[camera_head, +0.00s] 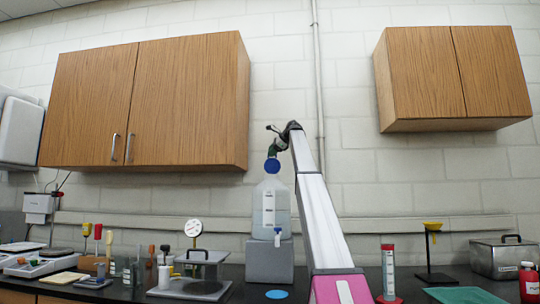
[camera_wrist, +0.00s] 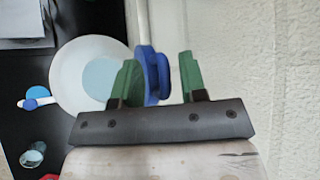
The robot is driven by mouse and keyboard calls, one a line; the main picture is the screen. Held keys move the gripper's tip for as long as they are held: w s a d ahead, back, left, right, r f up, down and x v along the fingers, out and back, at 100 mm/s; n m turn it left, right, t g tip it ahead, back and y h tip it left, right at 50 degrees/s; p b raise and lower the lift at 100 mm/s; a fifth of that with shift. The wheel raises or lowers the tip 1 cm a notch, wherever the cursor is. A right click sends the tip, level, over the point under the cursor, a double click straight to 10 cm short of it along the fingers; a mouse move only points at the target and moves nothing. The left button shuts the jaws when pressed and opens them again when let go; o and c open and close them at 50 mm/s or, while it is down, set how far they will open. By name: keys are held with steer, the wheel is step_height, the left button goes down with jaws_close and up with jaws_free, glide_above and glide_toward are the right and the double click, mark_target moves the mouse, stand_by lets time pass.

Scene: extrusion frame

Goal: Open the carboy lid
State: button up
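The carboy (camera_head: 270,205) is a clear, liquid-filled bottle on a grey block, with a white spigot (camera_head: 278,236) low on its front. Its blue lid (camera_head: 272,166) stands upright at the top, round face toward the head camera. In the wrist view the lid (camera_wrist: 152,75) is edge-on, wall side of the carboy's round white top (camera_wrist: 72,68), which has a pale blue round opening. My gripper (camera_wrist: 158,75) has its green fingers apart, one on each side of the lid. The left finger is close against it; contact is unclear. A gap shows at the right finger.
The block wall stands close behind, right in the wrist view. Wooden cabinets (camera_head: 150,100) hang above on the left and right (camera_head: 455,75). Bench clutter includes a gauge (camera_head: 193,228), a red-topped cylinder (camera_head: 388,272) and a blue disc (camera_head: 276,294).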

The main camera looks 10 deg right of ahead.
steer(key=v, duration=0.8)
steer(key=shift+s+d, duration=0.15)
steer(key=shift+s, duration=0.1)
steer(key=shift+r, duration=0.1)
